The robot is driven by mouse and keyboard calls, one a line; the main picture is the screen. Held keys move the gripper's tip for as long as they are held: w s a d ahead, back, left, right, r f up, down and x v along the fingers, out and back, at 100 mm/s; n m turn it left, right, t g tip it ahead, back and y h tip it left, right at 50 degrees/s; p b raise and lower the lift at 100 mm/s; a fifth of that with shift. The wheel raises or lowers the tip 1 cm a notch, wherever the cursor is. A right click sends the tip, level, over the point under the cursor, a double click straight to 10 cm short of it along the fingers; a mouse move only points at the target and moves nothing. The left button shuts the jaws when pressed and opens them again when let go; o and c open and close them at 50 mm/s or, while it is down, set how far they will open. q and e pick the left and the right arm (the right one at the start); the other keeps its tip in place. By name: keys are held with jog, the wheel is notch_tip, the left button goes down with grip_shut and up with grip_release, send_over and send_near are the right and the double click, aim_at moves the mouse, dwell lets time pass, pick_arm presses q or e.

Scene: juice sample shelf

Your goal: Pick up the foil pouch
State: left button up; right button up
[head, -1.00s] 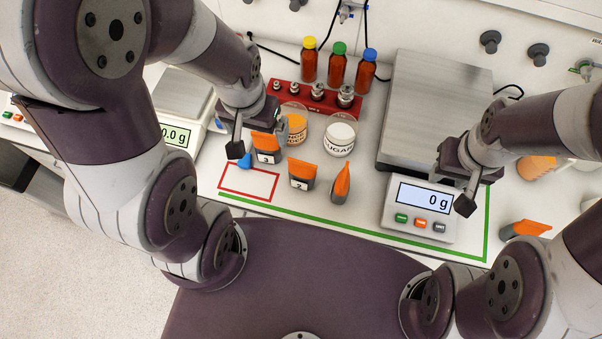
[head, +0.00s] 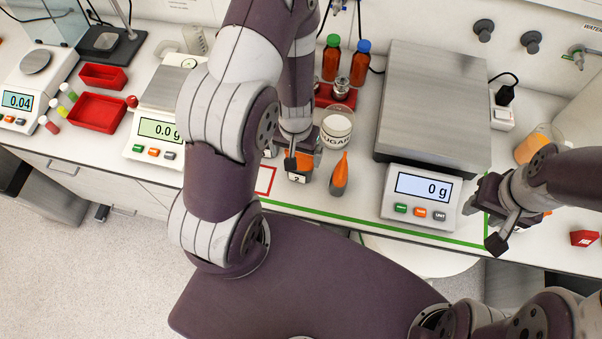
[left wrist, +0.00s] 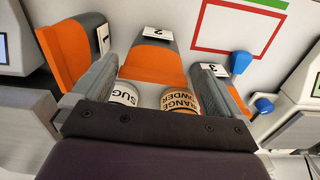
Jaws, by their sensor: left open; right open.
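A grey pouch with an orange top, labelled 2 (head: 298,179), stands on the white bench. In the left wrist view this pouch (left wrist: 155,58) shows between the finger pads. My left gripper (head: 293,158) is open above or around it; I cannot tell whether the pads touch it. A similar pouch (head: 339,176) stands to its right, and appears at the left in the left wrist view (left wrist: 66,50). A pouch labelled 3 (left wrist: 220,84) is partly hidden by a finger there. My right gripper (head: 494,222) is open and empty right of the large scale.
The large scale (head: 432,100) reads 0 g. A sugar jar (head: 336,130) stands behind the pouches. An orange powder jar (left wrist: 179,100) shows in the left wrist view. Bottles (head: 359,64) stand at the back. A red-outlined area (head: 266,181) lies left of pouch 2.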

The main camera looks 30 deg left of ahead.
aim_at(300, 160)
pick_arm(q)
jog(key=shift+w+f, duration=0.1)
jog(key=shift+f, duration=0.6)
jog(key=f+b, duration=0.1)
jog(key=f, duration=0.1)
jog(key=f+b, duration=0.1)
jog(key=f, duration=0.1)
jog(key=shift+w+d, duration=0.2)
jog(key=shift+d, duration=0.2)
jog(key=shift+a+f+b, duration=0.1)
jog(key=shift+f+b, duration=0.25)
jog(key=shift+b, duration=0.05)
jog(key=shift+w+a, duration=0.15)
jog(key=c, duration=1.1)
pick_arm(e)
jog(key=f, duration=0.3)
jog(key=shift+d+f, duration=0.25)
pick_arm(q)
jog(key=shift+r, duration=0.1)
jog(key=shift+c, duration=0.2)
pick_arm(e)
jog(key=shift+r, duration=0.1)
pick_arm(q)
jog(key=shift+r+p, duration=0.3)
jog(key=shift+p, duration=0.1)
notch_tip(300, 160, up, 17)
jog(key=p, duration=1.3)
pick_arm(e)
notch_tip(300, 160, up, 13)
jog(key=shift+r, duration=0.2)
